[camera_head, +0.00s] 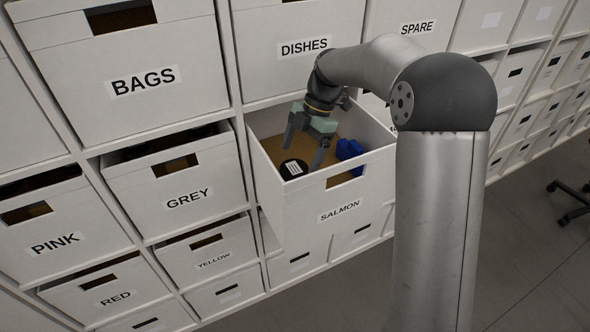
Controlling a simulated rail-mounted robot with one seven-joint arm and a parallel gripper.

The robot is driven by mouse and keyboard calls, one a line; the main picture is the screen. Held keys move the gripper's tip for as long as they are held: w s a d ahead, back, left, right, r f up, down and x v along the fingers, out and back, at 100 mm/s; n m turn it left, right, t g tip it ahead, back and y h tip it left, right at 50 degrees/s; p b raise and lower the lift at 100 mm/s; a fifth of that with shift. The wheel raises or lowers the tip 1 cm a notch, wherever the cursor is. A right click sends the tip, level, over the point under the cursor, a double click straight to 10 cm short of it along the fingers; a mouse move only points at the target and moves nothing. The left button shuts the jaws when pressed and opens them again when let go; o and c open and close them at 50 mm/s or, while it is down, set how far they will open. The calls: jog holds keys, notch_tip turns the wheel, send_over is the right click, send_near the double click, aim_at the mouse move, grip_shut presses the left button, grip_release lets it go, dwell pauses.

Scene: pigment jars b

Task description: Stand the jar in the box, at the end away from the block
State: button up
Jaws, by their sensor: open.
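The jar (288,172) is in the pulled-out white box (320,207) labelled SALMON, near its front left. I see its round black top with a white label; it appears upright, though its lower part is hidden by the box's front wall. The blue block (350,149) lies at the right end of the box. My gripper (303,157) points down into the box with its two fingers spread. It is open, close to the jar and just behind it in the picture. I cannot tell whether a finger touches the jar.
Brown floor (267,148) shows in the box around the jar. Closed or slightly open labelled boxes surround it: DISHES (280,70) above, GREY (175,220) to the left, others below. The box's raised walls are close around my gripper.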

jog(key=shift+v, duration=2.1)
